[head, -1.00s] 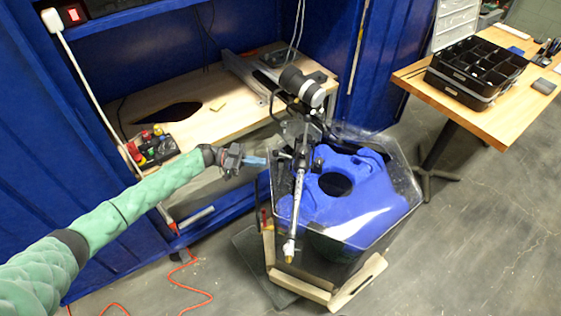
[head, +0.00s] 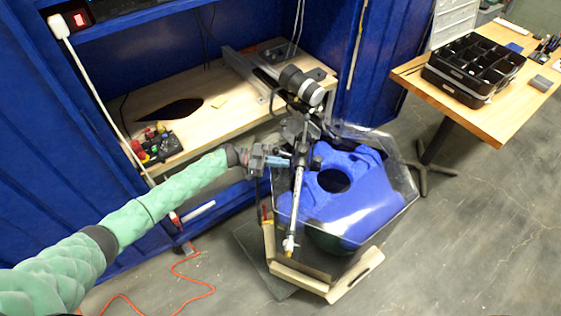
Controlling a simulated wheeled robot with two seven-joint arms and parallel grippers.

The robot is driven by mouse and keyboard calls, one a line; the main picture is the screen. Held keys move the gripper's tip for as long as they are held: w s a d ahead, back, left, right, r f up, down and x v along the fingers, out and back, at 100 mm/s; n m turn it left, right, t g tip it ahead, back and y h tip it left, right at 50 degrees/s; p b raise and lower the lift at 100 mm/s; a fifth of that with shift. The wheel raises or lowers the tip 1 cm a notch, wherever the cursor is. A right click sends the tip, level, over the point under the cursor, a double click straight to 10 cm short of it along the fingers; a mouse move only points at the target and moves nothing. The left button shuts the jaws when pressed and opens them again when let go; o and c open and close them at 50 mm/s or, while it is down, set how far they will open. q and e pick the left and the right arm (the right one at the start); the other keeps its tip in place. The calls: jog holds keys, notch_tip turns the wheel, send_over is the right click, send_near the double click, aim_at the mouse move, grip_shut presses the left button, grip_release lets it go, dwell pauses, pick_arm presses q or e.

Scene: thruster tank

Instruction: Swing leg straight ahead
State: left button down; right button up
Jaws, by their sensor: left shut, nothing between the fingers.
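The thruster (head: 301,86), a black and grey cylinder, is mounted above the back of the clear tank. A silver leg (head: 296,200) hangs from its mount and slants down across the tank's left front side, ending in a brass-coloured tip. The tank (head: 408,180) has clear walls and holds a blue moulded body (head: 365,205) with a round dark hole. My left gripper (head: 284,161) comes in from the left with its blue fingers shut and empty. The fingertips are at the upper part of the leg; whether they touch it I cannot tell. My right gripper is not in view.
A wooden workbench (head: 215,120) with a small control box (head: 157,146) stands behind. A wooden table (head: 500,120) with a black organizer (head: 474,66) is at the right. An orange cable (head: 196,280) lies on the floor at lower left.

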aim_at(299, 167)
pick_arm(q)
jog(key=d, duration=0.1)
jog(key=s+d, duration=0.1)
jog(key=d, duration=0.1)
jog(key=s+d, duration=0.1)
jog(key=shift+d, duration=0.35)
jog(key=shift+a, duration=0.15)
